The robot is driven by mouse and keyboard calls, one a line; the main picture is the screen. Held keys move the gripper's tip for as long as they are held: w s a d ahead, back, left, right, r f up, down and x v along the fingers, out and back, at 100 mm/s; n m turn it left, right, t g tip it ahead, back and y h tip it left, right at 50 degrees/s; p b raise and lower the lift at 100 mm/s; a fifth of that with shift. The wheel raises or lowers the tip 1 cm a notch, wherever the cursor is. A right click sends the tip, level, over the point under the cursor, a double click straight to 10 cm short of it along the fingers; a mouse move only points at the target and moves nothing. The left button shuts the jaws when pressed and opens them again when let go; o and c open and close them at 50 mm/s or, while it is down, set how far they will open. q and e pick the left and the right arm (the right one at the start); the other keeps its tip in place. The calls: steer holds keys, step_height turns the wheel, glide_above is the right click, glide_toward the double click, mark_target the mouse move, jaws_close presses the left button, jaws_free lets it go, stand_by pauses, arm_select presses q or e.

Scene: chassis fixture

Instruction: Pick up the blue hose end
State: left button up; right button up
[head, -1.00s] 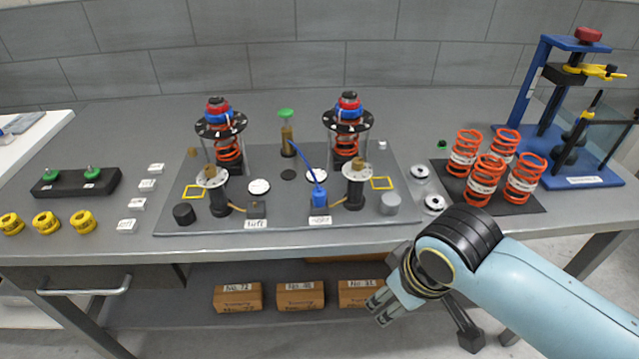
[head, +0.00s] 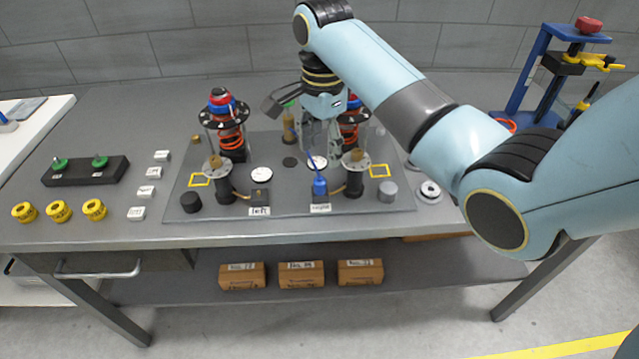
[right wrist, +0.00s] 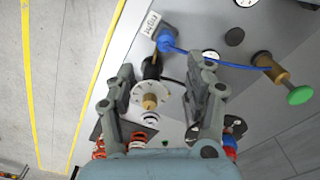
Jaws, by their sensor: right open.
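The blue hose end (head: 320,186) is a small blue connector by the right label at the front of the grey fixture plate (head: 285,204). It also shows near the top of the right wrist view (right wrist: 166,40). A thin blue hose (right wrist: 225,66) runs from it to a brass fitting with a green cap (right wrist: 300,95). My right gripper (head: 320,152) is open and empty, pointing down above the plate, behind the hose end in the head view. In the right wrist view its fingers (right wrist: 161,72) are spread, with the hose end beyond their tips. My left gripper is not in view.
A post with a round white flange and brass tip (right wrist: 150,100) stands between my fingers in the right wrist view. Two spring-and-strut assemblies, the left one (head: 228,130) clearer, stand at the back. Yellow rings (head: 60,211) lie far left.

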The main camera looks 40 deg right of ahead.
mark_target(320, 180)
steer(key=shift+w+f+m, duration=0.1)
steer(key=shift+w+m, duration=0.2)
step_height(320, 180, down, 5)
steer(key=shift+r, duration=0.2)
steer(key=f, duration=0.5)
steer(key=shift+w+d+f+p, duration=0.1)
steer(key=shift+w+f+p, duration=0.1)
steer(key=shift+f+p, duration=0.1)
steer(key=shift+c, duration=0.4)
jaws_close()
